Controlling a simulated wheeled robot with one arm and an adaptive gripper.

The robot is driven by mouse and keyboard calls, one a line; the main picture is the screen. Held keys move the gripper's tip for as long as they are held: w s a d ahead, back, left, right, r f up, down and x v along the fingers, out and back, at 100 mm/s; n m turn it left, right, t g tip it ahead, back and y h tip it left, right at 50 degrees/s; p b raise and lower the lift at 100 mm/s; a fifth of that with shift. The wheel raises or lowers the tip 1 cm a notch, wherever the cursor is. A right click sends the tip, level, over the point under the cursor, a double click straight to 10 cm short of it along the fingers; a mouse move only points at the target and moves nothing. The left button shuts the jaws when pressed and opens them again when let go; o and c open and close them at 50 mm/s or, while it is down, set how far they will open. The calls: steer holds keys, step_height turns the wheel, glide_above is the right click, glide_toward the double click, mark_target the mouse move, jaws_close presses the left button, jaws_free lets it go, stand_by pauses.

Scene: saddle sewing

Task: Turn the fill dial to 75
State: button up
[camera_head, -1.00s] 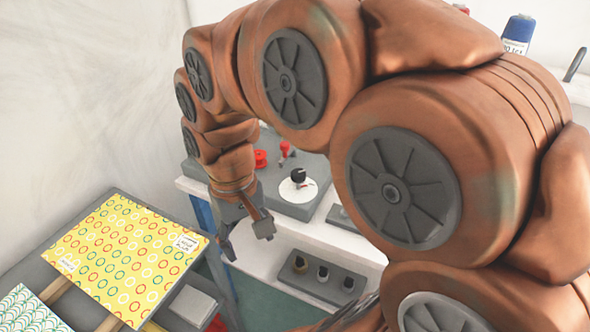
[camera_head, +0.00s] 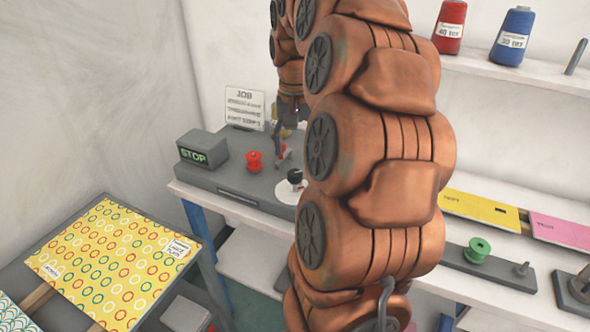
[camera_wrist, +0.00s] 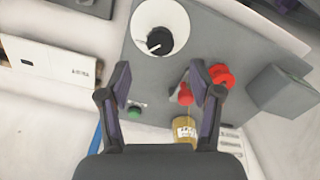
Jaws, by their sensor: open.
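The likely fill dial is a black knob (camera_head: 294,176) on a round white plate (camera_head: 286,194), on the grey machine top in the head view. My arm partly covers the plate there. In the wrist view the knob (camera_wrist: 159,41) has a white pointer mark and sits on its white plate (camera_wrist: 176,14), beyond my fingertips. The plate's markings are too small to read. My gripper (camera_wrist: 160,80) is open and empty, its fingers apart from the knob. In the head view my gripper (camera_head: 288,128) is over the back of the machine top, partly hidden by my arm.
A red lever (camera_wrist: 185,93) and red spool (camera_wrist: 221,75) stand near my right finger in the wrist view. A green button (camera_wrist: 134,112) is by the left finger. A STOP box (camera_head: 203,149) and job sign (camera_head: 244,108) stand around the machine top.

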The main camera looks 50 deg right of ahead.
mark_target(294, 172)
steer(key=shift+f+p, duration=0.45)
steer(key=shift+f, duration=2.9)
steer(key=c, duration=1.1)
steer(key=shift+c, duration=0.2)
steer(key=shift+n, duration=0.4)
steer(key=n+b, duration=0.1)
steer(key=n, duration=0.1)
steer(key=shift+a+f+n+b, duration=0.1)
steer(key=shift+n+b, duration=0.2)
steer(key=shift+n, duration=0.1)
steer(key=shift+w+n+b, duration=0.1)
steer(key=shift+n+b, duration=0.25)
steer(key=shift+n, duration=1.75)
